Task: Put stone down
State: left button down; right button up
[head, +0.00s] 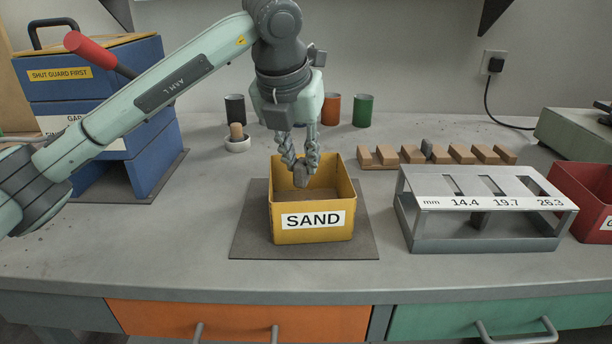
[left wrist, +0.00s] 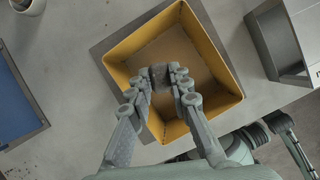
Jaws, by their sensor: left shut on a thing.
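My left gripper (head: 300,165) is shut on a small grey stone (head: 300,175). It holds the stone over the open top of the yellow box labelled SAND (head: 313,236), at about the height of its rim. In the left wrist view the stone (left wrist: 159,76) sits between the fingertips (left wrist: 163,78), with the box's brown floor below. The yellow walls (left wrist: 140,42) surround it on all sides. I cannot tell exactly how far the stone is above the floor.
The box stands on a dark mat (head: 250,245). A grey slotted gauge stand (head: 480,243) is to the right, with a red bin (head: 585,185) beyond. Wooden blocks (head: 410,154) with a grey stone among them lie behind. A blue guarded machine (head: 150,130) is left.

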aim_at(306, 180)
pick_arm(q)
jog(key=shift+w+d+f, duration=0.25)
jog(key=shift+w+f, duration=0.15)
jog(key=shift+w, duration=0.15)
jog(key=shift+w+d+f, duration=0.2)
jog(key=shift+w+f, duration=0.2)
jog(key=shift+w, duration=0.15)
notch_tip(306, 180, down, 3)
jog(key=shift+f+p, duration=0.1)
jog(key=shift+p, duration=0.25)
jog(key=shift+f, duration=0.3)
pick_arm(e)
jog(key=shift+s+f, duration=0.2)
jog(key=shift+f, duration=1)
pick_arm(q)
jog(key=shift+f, duration=0.1)
jog(key=c, duration=1.6)
grip_release()
jog(key=shift+o, duration=1)
jog(key=v, duration=1.2)
jog(key=shift+b, duration=0.4)
pick_arm(e)
notch_tip(306, 180, up, 2)
